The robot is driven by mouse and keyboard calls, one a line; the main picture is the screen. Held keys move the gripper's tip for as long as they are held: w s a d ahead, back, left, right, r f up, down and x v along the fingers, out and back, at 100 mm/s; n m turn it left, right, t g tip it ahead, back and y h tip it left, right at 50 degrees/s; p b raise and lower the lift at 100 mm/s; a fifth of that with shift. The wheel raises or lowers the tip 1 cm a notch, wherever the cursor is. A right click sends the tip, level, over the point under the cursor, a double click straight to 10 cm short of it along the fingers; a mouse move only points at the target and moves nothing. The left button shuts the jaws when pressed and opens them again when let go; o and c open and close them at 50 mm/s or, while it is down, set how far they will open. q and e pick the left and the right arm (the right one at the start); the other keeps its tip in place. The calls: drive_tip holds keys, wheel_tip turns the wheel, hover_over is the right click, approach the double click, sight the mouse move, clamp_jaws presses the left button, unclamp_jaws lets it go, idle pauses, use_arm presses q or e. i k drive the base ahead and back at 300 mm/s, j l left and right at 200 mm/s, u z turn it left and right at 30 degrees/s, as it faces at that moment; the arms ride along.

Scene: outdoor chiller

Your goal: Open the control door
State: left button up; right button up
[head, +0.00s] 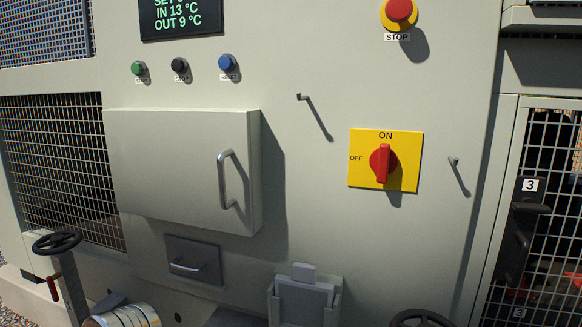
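The control door (175,165) is a pale grey front on a box that stands out from the chiller's panel, left of centre in the head view. A curved metal bar handle (224,180) is fixed upright near its right edge. The door looks shut, with no gap visible along its edges. Neither of my grippers shows in the head view, and nothing touches the handle.
A red rotary switch (383,163) on a yellow plate and a red stop button (399,10) are to the right. A hook (301,97) sticks out between door and switch. A small drawer-like panel (192,262) and handwheel (57,242) are below.

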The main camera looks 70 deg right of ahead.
sight(190, 169)
drive_tip(key=z, duration=1.7)
